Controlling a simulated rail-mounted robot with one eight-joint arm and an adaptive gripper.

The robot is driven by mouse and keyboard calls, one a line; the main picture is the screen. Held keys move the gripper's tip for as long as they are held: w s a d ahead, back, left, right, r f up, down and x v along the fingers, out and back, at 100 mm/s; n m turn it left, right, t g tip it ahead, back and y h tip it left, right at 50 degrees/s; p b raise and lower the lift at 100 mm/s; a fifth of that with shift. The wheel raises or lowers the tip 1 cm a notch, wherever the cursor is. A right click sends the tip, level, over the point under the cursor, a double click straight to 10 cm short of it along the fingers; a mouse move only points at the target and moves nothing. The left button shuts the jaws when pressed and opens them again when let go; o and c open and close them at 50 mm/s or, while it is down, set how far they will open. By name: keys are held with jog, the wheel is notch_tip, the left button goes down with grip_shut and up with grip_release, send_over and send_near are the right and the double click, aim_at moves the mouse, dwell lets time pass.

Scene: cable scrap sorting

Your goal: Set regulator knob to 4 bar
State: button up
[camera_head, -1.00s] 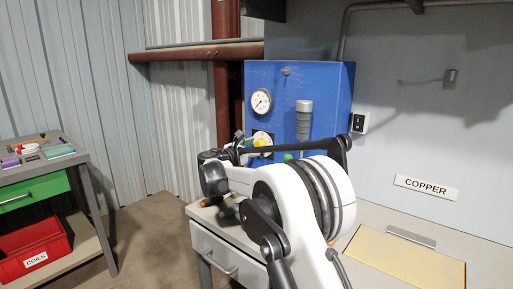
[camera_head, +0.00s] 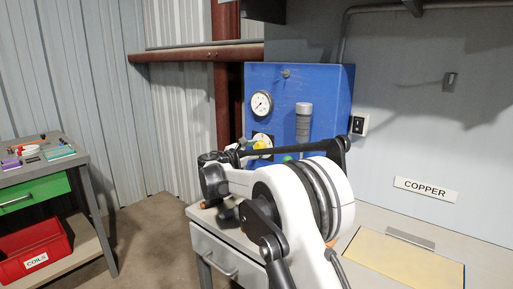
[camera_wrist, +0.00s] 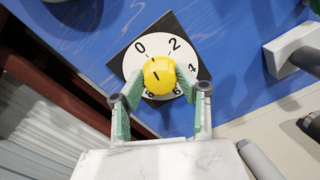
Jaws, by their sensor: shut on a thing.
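The yellow regulator knob (camera_wrist: 160,72) sits on a round white dial (camera_wrist: 146,60) with black numerals, including 0, 2, 4 and 6. The dial's dark square plate is on the blue panel (camera_wrist: 65,25). The knob's short black line tilts up and slightly left, toward the stretch between 0 and 2. My gripper (camera_wrist: 159,79) has its green-padded fingers on either side of the knob, shut on it. In the head view, the knob (camera_head: 261,144) is partly hidden by my arm. The white pressure gauge (camera_head: 262,104) is above it; its needle is too small to read surely.
A grey cylinder (camera_head: 303,120) is on the panel right of the gauge, and a green button (camera_head: 288,158) is below it. A grey bench with a drawer (camera_head: 228,262) stands below. A side table (camera_head: 87,185) with small items is at the left.

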jog(key=m+p, duration=0.1)
jog(key=m, duration=0.4)
jog(key=shift+m, duration=0.3)
jog(key=m+p, duration=0.1)
jog(key=m, duration=0.4)
jog(key=shift+d+f, duration=0.1)
jog(key=shift+f, duration=0.05)
jog(key=m, duration=0.5)
jog(key=m+p, duration=0.1)
jog(key=m, duration=0.4)
jog(key=shift+f+m, duration=0.2)
jog(key=shift+m, duration=0.1)
jog(key=o, duration=1.1)
jog(key=v, duration=1.2)
